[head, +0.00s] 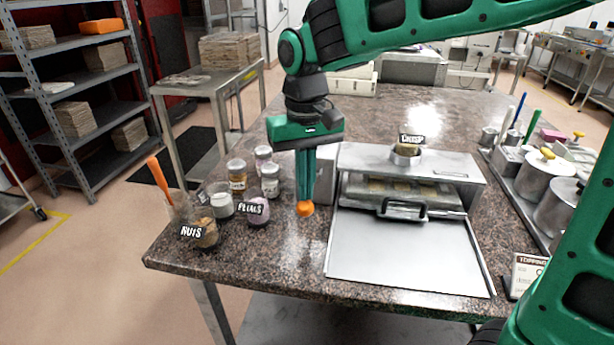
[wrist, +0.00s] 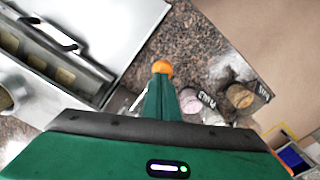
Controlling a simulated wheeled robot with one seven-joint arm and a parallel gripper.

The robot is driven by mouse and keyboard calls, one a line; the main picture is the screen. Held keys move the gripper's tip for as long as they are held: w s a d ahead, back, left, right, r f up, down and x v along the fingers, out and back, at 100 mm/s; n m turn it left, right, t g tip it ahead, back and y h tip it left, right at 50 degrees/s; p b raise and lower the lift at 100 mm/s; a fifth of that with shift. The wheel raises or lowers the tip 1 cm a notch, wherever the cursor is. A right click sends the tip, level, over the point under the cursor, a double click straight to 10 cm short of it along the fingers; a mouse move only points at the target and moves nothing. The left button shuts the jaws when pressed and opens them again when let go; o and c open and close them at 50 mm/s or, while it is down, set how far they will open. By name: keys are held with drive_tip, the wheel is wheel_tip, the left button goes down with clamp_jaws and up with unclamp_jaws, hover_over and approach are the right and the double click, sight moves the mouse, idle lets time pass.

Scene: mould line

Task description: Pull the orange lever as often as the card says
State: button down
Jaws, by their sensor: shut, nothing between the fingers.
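The orange lever's round knob (head: 305,208) shows right at the tips of my gripper (head: 305,201), left of the metal machine (head: 350,160). In the wrist view the knob (wrist: 162,67) sits just beyond my fingertips (wrist: 161,76). My fingers point down and are shut; I cannot tell whether they touch the knob. The rest of the lever is mostly hidden by my fingers. A card headed "TOPPING" (head: 528,268) stands at the right edge of the table, partly cut off by my arm; its number cannot be read.
Jars labelled "NUTS" (head: 205,234) and "PETALS" (head: 258,212) stand left of my gripper with several other jars. The machine's flat metal plate (head: 405,255) extends toward the front edge. Metal canisters (head: 545,178) line the right side.

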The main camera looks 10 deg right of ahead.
wheel_tip(320, 180, up, 11)
idle(1.1)
idle(0.7)
drive_tip(key=shift+w+f, duration=0.1)
drive_tip(key=shift+f, duration=2.15)
drive_tip(key=shift+f, duration=0.15)
idle(1.0)
